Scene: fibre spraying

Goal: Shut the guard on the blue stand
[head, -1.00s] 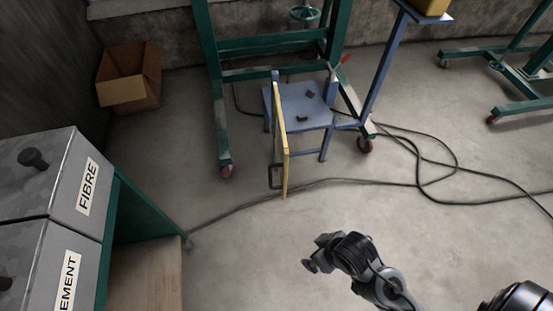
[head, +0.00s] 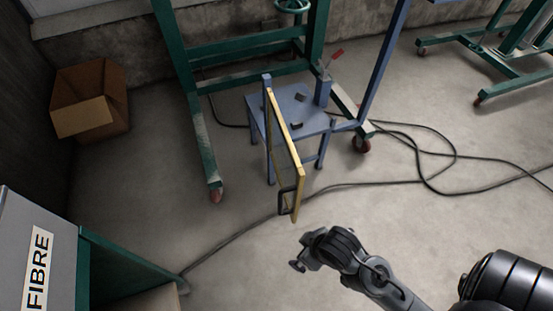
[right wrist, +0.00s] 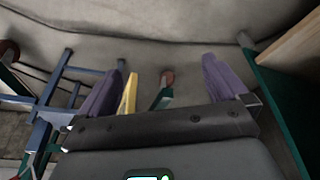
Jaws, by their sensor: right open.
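The blue stand (head: 312,122) is a small table in the middle of the head view. Its guard (head: 297,178) is a panel in a yellow frame, hinged at the stand's left post and swung out towards me, so it stands open. A dark handle (head: 287,201) sits near its free end. My right gripper (head: 304,258) is below the guard in the picture, apart from the handle. In the right wrist view its purple fingers (right wrist: 164,88) are spread and empty, with part of the yellow guard (right wrist: 129,95) showing between them. My left gripper is out of view.
Small dark blocks and a red-handled lever (head: 336,54) are on the stand. A green frame (head: 202,140) on wheels stands behind it. Black cables (head: 430,180) lie on the floor at right. A cardboard box (head: 90,100) and a FIBRE bin (head: 38,255) are at left.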

